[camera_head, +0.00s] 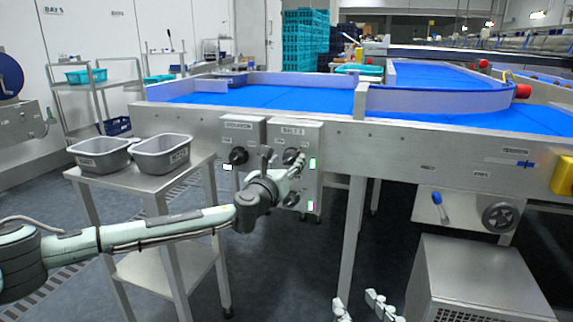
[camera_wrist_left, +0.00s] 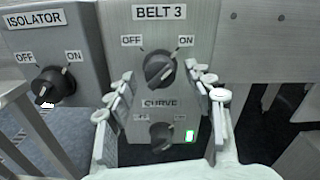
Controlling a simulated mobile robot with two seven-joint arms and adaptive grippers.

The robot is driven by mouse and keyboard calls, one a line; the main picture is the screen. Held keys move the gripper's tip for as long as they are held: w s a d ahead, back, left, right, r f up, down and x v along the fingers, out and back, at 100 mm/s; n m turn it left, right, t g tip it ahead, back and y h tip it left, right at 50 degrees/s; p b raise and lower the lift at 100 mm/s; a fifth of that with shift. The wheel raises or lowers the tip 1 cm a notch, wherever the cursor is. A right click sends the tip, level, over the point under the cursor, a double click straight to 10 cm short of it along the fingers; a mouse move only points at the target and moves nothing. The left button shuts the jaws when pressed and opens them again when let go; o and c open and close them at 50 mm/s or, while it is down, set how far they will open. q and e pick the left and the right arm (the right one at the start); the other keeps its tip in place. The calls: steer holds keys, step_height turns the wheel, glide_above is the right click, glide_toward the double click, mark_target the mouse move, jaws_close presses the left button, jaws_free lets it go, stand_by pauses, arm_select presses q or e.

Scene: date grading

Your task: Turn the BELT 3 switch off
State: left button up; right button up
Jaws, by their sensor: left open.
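The grey BELT 3 switch box (camera_head: 311,136) hangs on the conveyor's side. Its upper dark rotary knob, the BELT 3 switch (camera_wrist_left: 159,69), sits between OFF at left and ON at right, its ridge slanting up toward ON. In the head view a green lamp (camera_head: 312,163) glows beside it. My left gripper (camera_head: 283,163) is open before the box. In the wrist view its fingers (camera_wrist_left: 160,82) stand either side of the knob, apart from it as far as I can tell. My right gripper (camera_head: 362,305) is low at the bottom edge, fingers apart and empty.
A CURVE knob (camera_wrist_left: 161,136) with a lit green lamp sits just below. An ISOLATOR box (camera_wrist_left: 50,60) with its own knob stands to the left. A steel table with grey tubs (camera_head: 163,153) is left of the boxes. A handwheel (camera_head: 499,216) is at right.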

steer(key=shift+r, duration=0.1)
arm_select(q)
steer(key=c, duration=1.2)
steer(key=shift+o, duration=0.2)
